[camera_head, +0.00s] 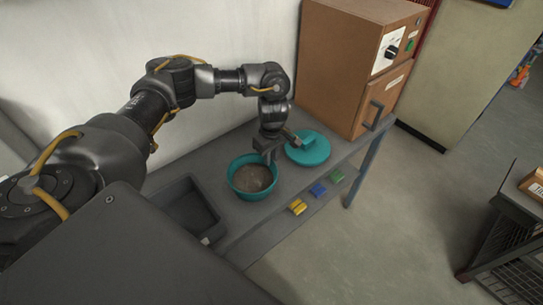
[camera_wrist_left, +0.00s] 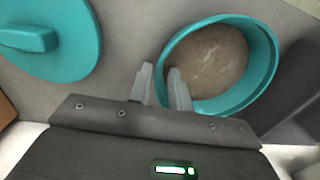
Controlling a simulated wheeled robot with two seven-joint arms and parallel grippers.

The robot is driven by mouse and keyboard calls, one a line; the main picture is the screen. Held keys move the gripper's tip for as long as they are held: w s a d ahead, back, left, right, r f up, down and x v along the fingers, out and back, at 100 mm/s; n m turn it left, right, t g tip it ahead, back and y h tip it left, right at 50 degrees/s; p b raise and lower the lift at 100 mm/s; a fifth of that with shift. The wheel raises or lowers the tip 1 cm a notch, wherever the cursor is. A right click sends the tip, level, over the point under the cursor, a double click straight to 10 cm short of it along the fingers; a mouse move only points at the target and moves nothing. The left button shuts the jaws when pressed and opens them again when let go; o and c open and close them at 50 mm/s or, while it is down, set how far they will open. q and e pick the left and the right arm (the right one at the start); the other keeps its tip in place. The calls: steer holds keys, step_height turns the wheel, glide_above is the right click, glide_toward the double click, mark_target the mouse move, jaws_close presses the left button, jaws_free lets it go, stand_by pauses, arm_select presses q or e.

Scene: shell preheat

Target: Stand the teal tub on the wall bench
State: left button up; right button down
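The teal tub (camera_head: 240,190) is a round open bowl with brownish-grey contents. It appears upright on or just over the grey bench (camera_head: 226,222) along the wall; whether its base touches is hard to tell. It also shows in the left wrist view (camera_wrist_left: 262,75). My left gripper (camera_head: 269,158) reaches down at the tub's far edge. In the left wrist view its fingers (camera_wrist_left: 160,72) lie on either side of the tub's rim, one inside and one outside, with little gap, and look shut on it. My right gripper is out of view.
A teal lid (camera_head: 313,142) with a handle lies behind the tub. A brown oven-like box (camera_head: 340,70) stands at the bench's far end. A dark tray (camera_head: 186,212) is left of the tub. Yellow (camera_head: 298,207), blue (camera_head: 318,190) and green (camera_head: 337,176) pieces line the front.

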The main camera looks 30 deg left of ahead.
arm_select(q)
steer(key=shift+o, duration=0.3)
steer(key=shift+r, duration=0.15)
steer(key=shift+r, duration=0.25)
step_height(320, 180, up, 12)
steer(key=b, duration=0.1)
steer(key=shift+w+f, duration=0.2)
steer(key=shift+d, duration=0.1)
